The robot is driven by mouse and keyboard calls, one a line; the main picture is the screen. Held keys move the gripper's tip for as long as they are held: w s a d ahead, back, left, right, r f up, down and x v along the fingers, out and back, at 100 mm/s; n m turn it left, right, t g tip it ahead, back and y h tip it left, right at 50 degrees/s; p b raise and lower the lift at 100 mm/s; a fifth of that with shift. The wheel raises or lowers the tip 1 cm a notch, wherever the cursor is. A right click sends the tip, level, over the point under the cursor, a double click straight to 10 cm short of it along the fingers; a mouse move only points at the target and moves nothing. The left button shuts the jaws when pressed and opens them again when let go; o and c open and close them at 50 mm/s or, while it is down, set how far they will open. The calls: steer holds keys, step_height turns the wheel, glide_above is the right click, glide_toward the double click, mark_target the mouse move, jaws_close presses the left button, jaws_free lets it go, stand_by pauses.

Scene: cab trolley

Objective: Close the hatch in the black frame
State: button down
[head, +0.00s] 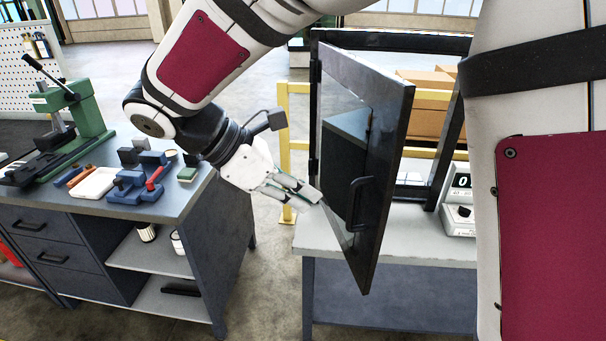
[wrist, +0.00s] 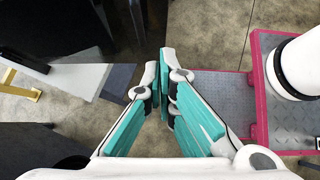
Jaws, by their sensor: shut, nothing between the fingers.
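The hatch (head: 389,190) is a dark-rimmed door with a glass pane. In the head view it stands open, swung out from the black frame (head: 400,42) towards me, with its hinges on the left. A black handle (head: 361,204) sits near its free edge, on the face I see. My gripper (head: 316,197) is shut and empty at the left of that face, near its lower part. I cannot tell whether the fingertips touch it. In the wrist view the closed fingertips (wrist: 165,62) lie beside a dark glossy surface, probably the hatch.
The frame stands on a grey table (head: 430,250), with a white device (head: 458,212) at the right. A workbench (head: 140,208) with a green press (head: 85,110) and small tools is at the left. A yellow rail (head: 284,150) stands behind. Floor is clear between bench and table.

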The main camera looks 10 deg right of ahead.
mark_target(351, 215)
steer(key=x, duration=0.3)
steer(key=d+r+p+x, duration=0.1)
steer(key=x, duration=0.3)
steer(key=p+x, duration=0.1)
steer(key=x, duration=0.2)
steer(key=shift+d, duration=0.5)
steer(key=shift+d+f, duration=0.15)
steer(key=shift+d, duration=0.55)
